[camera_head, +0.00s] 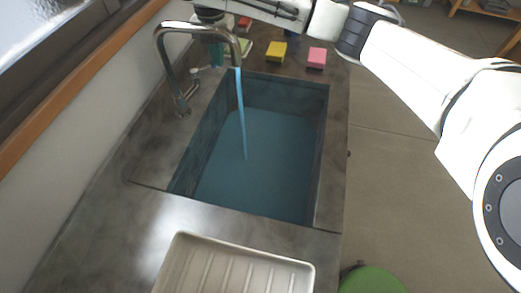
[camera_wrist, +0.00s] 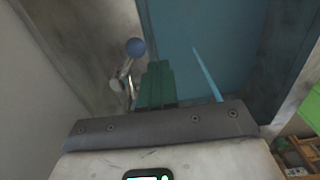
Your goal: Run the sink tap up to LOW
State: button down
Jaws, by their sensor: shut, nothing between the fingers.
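The chrome sink tap (camera_head: 167,60) arches over the sink (camera_head: 322,130) from its left edge. A thin blue stream of water (camera_head: 241,115) runs from its spout into the basin; the stream also shows in the wrist view (camera_wrist: 207,75). A small lever (camera_head: 195,77) sticks out near the tap's base. In the wrist view a blue ball knob (camera_wrist: 135,47) shows by the chrome parts (camera_wrist: 124,80). My gripper (camera_wrist: 156,68) has green fingers, shut and empty, just right of the knob with a visible gap. In the head view the spout partly covers my gripper (camera_head: 217,56).
A yellow sponge (camera_head: 276,51) and a pink sponge (camera_head: 317,57) lie on the counter behind the sink. A pale ribbed drying tray (camera_head: 235,268) is at the front. A wall and window ledge run along the left. A green round thing (camera_head: 372,280) is on the floor.

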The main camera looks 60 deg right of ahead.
jog(key=shift+f, duration=0.15)
jog(key=shift+f+b, duration=0.7)
jog(key=shift+f, duration=1.15)
dwell(6.0)
